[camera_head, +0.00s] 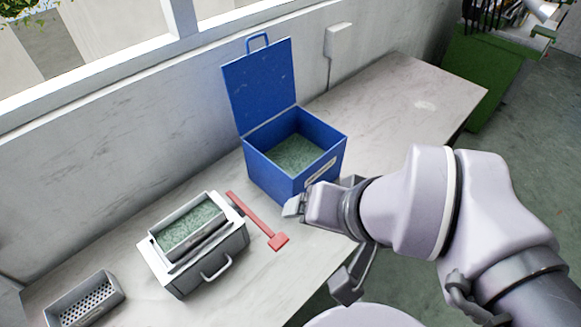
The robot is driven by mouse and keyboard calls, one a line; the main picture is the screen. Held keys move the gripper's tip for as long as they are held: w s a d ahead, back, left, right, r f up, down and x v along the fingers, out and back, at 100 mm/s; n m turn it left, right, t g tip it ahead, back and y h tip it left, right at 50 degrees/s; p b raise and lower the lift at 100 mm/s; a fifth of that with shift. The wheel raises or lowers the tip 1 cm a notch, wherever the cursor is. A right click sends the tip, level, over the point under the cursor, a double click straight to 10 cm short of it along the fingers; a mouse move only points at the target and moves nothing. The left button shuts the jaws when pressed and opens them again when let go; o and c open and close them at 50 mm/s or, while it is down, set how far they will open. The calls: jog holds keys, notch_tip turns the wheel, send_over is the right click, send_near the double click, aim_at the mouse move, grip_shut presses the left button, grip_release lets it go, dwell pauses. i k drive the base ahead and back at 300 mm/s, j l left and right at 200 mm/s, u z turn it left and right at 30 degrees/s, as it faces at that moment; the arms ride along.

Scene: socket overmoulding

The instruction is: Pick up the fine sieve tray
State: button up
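A grey tray with a perforated floor (84,304) lies on the bench at the lower left, and its floor looks empty. A second grey tray (170,240) holding green granules sits in the top of a pale box with a front handle (207,283). Granules hide the floor of that tray, so I cannot tell which of the two is the fine sieve tray. My gripper (319,249) is at the bench's front edge, in front of the blue box and right of both trays. Its two fingers are spread apart with nothing between them.
An open blue box (270,177) with green granules stands on the bench, its lid (259,88) raised. A red scraper-like tool (260,222) lies between it and the pale box. The bench's right part (410,100) is clear. A green bin (482,75) stands beyond.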

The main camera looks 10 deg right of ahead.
aim_at(180, 232)
jog(key=k+j+u, duration=0.1)
jog(key=j, duration=0.3)
jog(key=k+j+u, duration=0.1)
jog(key=j, duration=0.35)
jog(key=k+j+u, duration=0.1)
jog(key=j, duration=0.3)
jog(key=k+j+u, duration=0.1)
jog(key=j, duration=0.35)
jog(key=k, duration=0.05)
